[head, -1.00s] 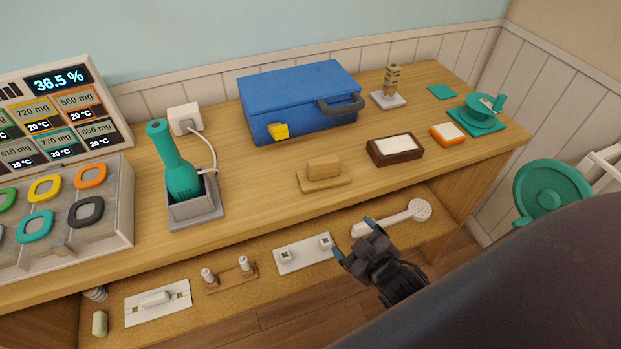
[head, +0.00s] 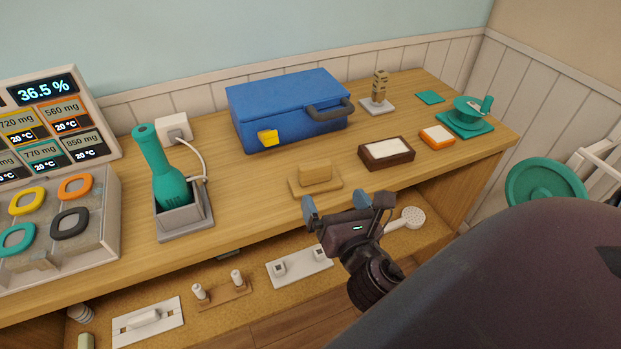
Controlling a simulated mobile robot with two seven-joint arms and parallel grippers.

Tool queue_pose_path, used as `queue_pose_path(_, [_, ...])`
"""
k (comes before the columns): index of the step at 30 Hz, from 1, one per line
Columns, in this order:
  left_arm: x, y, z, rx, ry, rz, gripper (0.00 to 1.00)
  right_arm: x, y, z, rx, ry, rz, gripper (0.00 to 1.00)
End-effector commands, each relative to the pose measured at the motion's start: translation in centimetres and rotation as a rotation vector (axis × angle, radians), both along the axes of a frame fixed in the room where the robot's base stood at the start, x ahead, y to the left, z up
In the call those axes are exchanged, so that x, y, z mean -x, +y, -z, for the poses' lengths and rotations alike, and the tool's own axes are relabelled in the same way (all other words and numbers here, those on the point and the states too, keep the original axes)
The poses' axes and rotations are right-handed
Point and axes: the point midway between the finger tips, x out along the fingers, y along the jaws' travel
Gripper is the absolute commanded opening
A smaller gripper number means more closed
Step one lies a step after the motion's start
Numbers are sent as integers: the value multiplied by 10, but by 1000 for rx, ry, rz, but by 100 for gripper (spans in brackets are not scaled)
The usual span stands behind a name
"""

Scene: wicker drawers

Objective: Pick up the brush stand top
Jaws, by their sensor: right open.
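A tan block on a flat wooden base (head: 315,176) sits near the front edge of the wooden table; it may be the brush stand, but I cannot tell for sure. My right gripper (head: 346,204) is open and empty, with its fingers pointing up towards the back of the table. It is in front of and slightly right of the tan block, apart from it as far as I can see. My left gripper is not in view.
A dark brown tray (head: 386,154) with a white top lies right of the block. A blue case (head: 290,110) stands behind. A teal bottle-shaped device (head: 160,170) stands left in a grey holder.

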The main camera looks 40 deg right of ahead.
Motion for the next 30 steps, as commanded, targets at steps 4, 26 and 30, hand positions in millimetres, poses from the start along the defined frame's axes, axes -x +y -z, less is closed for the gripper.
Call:
queue_pose_path(4, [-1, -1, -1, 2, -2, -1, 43, 0, -1, 0, 143, 47, 6, 100])
queue_pose_path(26, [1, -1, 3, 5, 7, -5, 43, -54, -19, 0, 191, 65, 5, 100])
queue_pose_path(30, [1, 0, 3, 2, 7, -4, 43, -65, -22, -1, 193, 62, 6, 100])
